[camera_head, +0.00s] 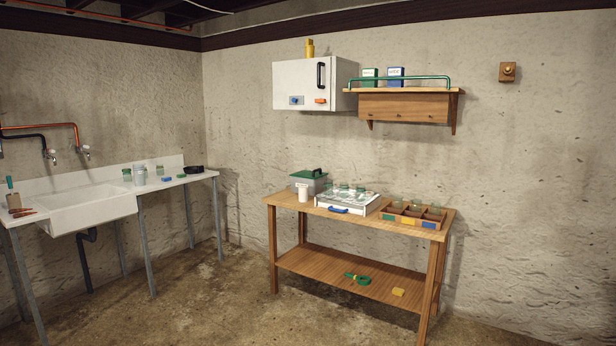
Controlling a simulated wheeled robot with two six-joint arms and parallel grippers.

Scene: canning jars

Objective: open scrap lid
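A grey box with a green lid (308,173) stands at the back left corner of the wooden table. The lid has a small raised handle and looks closed on the box (304,184). No label on it can be read, so I cannot tell for certain that it is the scrap bin. Neither of my grippers shows in the head view.
The wooden table (262,201) also holds a white cup (303,193), a white tray (347,201) with jars and a wooden divided box (411,220). A sink counter (99,181) stands left. A wall cabinet (298,84) and shelf (405,105) hang above. The floor in front is clear.

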